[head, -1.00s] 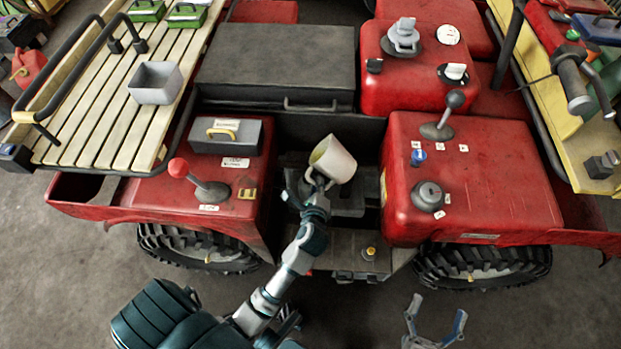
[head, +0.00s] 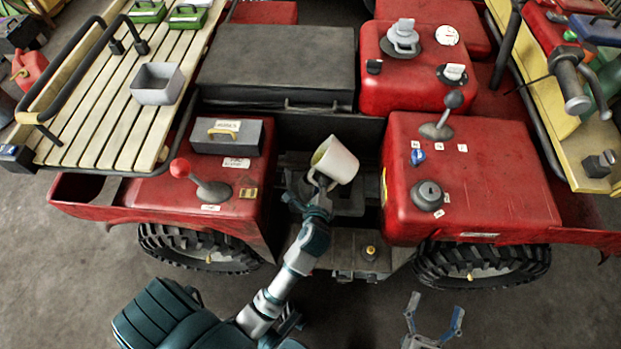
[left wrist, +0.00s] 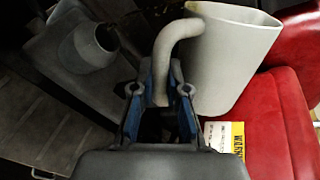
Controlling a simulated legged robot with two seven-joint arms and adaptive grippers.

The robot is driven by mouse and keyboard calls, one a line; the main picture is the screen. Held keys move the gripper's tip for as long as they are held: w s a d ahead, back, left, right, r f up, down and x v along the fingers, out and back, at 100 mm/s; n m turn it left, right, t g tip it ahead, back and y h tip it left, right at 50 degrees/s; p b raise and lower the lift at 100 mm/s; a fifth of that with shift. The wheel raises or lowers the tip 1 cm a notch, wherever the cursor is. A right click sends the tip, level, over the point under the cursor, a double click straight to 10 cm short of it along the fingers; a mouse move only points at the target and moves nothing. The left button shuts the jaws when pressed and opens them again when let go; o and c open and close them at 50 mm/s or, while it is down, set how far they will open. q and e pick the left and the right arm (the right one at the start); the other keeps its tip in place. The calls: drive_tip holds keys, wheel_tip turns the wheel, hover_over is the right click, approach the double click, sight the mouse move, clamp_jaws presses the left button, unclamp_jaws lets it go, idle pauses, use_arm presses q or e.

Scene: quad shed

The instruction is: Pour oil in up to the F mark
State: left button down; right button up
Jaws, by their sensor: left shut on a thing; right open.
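A cream jug (head: 336,160) is held over the gap between the red fenders, tilted with its mouth towards the upper left. Its inside looks yellowish; I cannot tell the oil level. My left gripper (head: 318,190) is shut on the jug's handle, and the jug also shows in the left wrist view (left wrist: 232,58). A grey neck with a dark opening (left wrist: 92,45) stands left of the handle in that view, apart from the jug. No stream of oil is visible. I cannot make out an F mark. My right gripper (head: 434,318) is open and empty at the bottom right.
A red-knobbed lever (head: 196,180) and a grey toolbox (head: 227,137) are on the left fender. A black-knobbed lever (head: 442,118) and a grey cap (head: 427,195) are on the right fender. A grey bin (head: 157,84) sits on the slatted rack.

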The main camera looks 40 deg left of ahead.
use_arm(q)
drive_tip(key=shift+w+d+r, duration=0.15)
drive_tip(key=shift+w+d, duration=0.15)
drive_tip(key=shift+d, duration=0.1)
use_arm(e)
drive_tip(key=shift+w+f, duration=0.1)
drive_tip(key=shift+f, duration=0.05)
drive_tip(key=shift+f+g, duration=0.1)
drive_tip(key=shift+g, duration=0.2)
use_arm(q)
drive_tip(key=shift+d+r+n+h+p, duration=0.15)
drive_tip(key=shift+n+h+p, duration=0.15)
drive_tip(key=shift+p, duration=0.05)
use_arm(e)
drive_tip(key=shift+w+f+g, duration=0.15)
drive_tip(key=shift+f+g, duration=0.25)
drive_tip(key=shift+f, duration=0.1)
use_arm(q)
drive_tip(key=shift+d+f+n+t, duration=0.1)
drive_tip(key=shift+f+n+t, duration=0.15)
drive_tip(key=shift+n+t, duration=0.05)
use_arm(e)
drive_tip(key=shift+f+g, duration=0.3)
drive_tip(key=shift+f, duration=0.1)
idle(1.4)
